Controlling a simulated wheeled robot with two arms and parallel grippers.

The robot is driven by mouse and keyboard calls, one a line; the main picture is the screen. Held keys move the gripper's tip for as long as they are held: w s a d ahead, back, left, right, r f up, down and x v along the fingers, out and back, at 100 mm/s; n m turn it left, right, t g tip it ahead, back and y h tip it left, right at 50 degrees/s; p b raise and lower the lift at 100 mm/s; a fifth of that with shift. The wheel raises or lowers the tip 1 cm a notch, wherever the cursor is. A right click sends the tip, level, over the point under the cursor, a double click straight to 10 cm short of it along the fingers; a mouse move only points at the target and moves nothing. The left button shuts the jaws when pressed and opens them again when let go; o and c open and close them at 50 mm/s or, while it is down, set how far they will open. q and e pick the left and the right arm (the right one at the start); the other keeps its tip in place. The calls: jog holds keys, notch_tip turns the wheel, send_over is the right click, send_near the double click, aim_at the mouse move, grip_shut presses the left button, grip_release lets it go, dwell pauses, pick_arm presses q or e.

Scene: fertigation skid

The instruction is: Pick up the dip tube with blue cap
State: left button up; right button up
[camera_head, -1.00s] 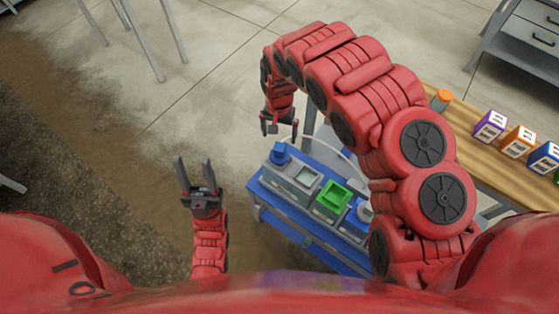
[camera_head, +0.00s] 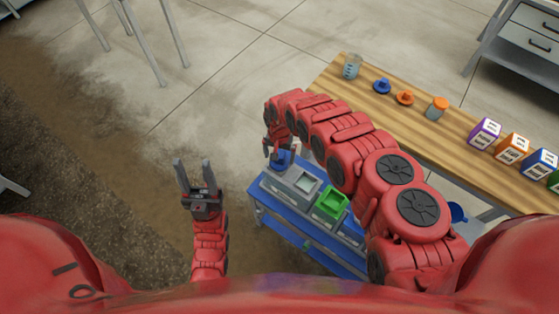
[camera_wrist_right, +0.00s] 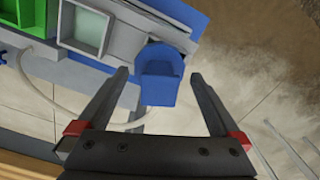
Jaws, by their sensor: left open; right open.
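My left gripper (camera_head: 193,162) is open and empty, left of the cart. A small blue cap-like piece (camera_head: 382,86) lies on the wooden table.
The blue cart (camera_head: 318,254) carries grey bins and a green bin (camera_head: 331,203). The wooden table (camera_head: 345,92) holds a clear beaker (camera_head: 351,67), an orange cap-like piece (camera_head: 405,97), an orange-lidded jar (camera_head: 436,107) and several labelled boxes. Floor left of the cart is clear.

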jog(key=shift+f, duration=1.15)
jog(key=c, duration=1.4)
jog(key=shift+o, duration=0.2)
jog(key=shift+r, duration=0.15)
